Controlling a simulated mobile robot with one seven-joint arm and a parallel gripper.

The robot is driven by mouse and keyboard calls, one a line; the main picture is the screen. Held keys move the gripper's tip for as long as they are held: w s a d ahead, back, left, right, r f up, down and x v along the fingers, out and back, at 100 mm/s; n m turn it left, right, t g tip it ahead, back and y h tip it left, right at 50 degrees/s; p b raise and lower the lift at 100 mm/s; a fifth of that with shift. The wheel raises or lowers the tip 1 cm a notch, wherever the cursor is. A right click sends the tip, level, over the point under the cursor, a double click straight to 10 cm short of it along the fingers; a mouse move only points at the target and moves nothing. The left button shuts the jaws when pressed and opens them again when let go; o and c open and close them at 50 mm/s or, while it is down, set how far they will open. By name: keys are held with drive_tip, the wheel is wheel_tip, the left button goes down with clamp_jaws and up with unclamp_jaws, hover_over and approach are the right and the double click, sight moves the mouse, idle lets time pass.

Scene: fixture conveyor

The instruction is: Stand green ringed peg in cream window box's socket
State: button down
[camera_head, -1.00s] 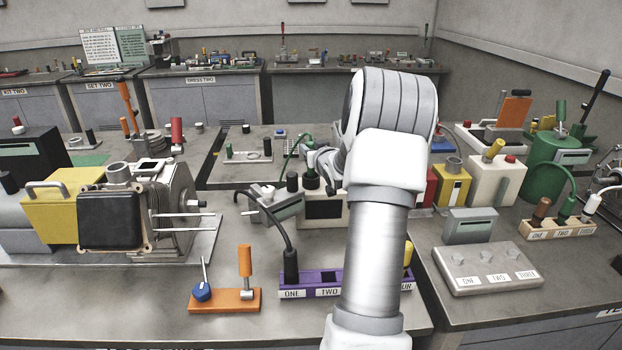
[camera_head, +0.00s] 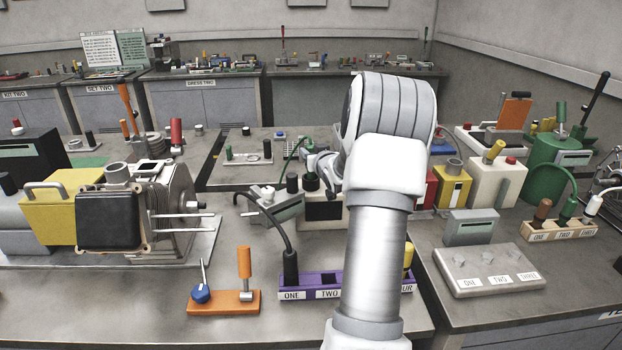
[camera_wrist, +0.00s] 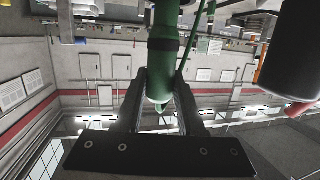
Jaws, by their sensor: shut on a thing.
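The green ringed peg (camera_wrist: 161,75) stands between my gripper's (camera_wrist: 158,98) two fingers in the wrist view, with a dark ring around it. My gripper is shut on it. In the head view my gripper (camera_head: 322,165) is over the back of the cream window box (camera_head: 312,224), and the peg is mostly hidden there. The box has a dark window in front, partly covered by my arm. A dark round collar (camera_head: 311,182) is on top, just below my gripper. Whether the peg's end is inside the socket, I cannot tell.
A black knob (camera_head: 292,183) stands close left of the collar. A green cable (camera_head: 293,152) rises behind the box. A grey box (camera_head: 284,208) is left of it. The purple socket strip (camera_head: 340,281) with a black corded plug (camera_head: 290,266) lies in front.

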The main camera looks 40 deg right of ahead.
drive_tip(key=shift+f, duration=0.1)
drive_tip(key=shift+c, duration=2.2)
unclamp_jaws()
drive_tip(key=shift+s, duration=0.15)
drive_tip(key=v, duration=1.7)
drive_tip(key=shift+a, duration=0.1)
